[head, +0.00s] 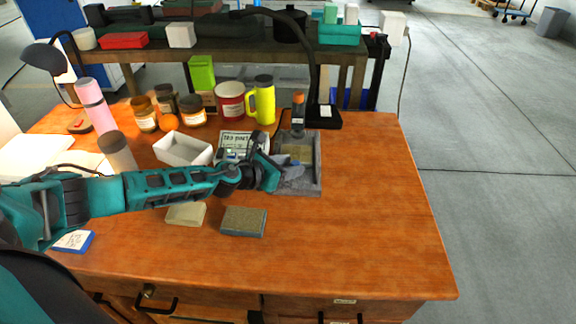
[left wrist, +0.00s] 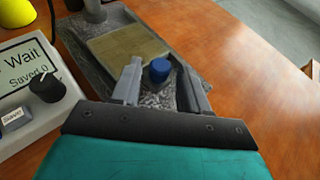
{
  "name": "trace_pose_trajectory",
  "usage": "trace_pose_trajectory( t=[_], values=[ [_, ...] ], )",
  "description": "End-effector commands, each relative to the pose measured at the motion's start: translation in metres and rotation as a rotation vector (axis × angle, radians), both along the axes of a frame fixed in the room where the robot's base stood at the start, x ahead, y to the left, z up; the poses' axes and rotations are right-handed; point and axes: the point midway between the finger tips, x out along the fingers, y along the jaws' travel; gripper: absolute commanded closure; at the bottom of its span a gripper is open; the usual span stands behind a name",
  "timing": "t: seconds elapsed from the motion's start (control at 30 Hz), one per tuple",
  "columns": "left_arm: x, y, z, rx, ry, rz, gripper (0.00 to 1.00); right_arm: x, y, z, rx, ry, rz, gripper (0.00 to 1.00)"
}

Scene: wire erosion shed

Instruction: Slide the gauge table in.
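A flat tan table plate (left wrist: 128,46) lies in the base's recess. A blue knob (left wrist: 159,70) stands in front of the plate, at its near edge. My left gripper (left wrist: 160,80) is over the front of the base with its fingers apart, one on each side of the knob. Gaps show between the knob and both fingers. In the head view my left gripper (head: 288,176) hides part of the base. My right gripper is not in view.
A readout box (left wrist: 27,85) beside the base shows "Wait" and "Saved 0". A white tray (head: 184,150), jars, a yellow bottle (head: 263,101) and a lamp foot (head: 326,118) stand around. Two blocks (head: 243,221) (head: 186,214) lie in front. The bench's right side is clear.

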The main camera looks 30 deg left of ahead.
Motion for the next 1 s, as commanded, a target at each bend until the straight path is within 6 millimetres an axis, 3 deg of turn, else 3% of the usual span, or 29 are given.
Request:
trace_pose_trajectory(
  t=[0.07, 0.43, 0.83, 1.0],
  values=[
    [0.0, 0.0, 0.0, 0.0, 0.0, 0.0, 0.64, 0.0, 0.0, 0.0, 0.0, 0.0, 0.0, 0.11],
    [0.0, 0.0, 0.0, 0.0, 0.0, 0.001, 0.99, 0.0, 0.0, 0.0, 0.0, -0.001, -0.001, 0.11],
    [0.002, 0.001, -0.001, 0.001, 0.0, 0.002, 1.0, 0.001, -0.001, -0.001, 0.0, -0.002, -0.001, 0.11],
    [0.025, 0.012, -0.003, 0.003, -0.004, 0.004, 1.0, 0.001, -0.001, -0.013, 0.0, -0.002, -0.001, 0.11]
  ],
)
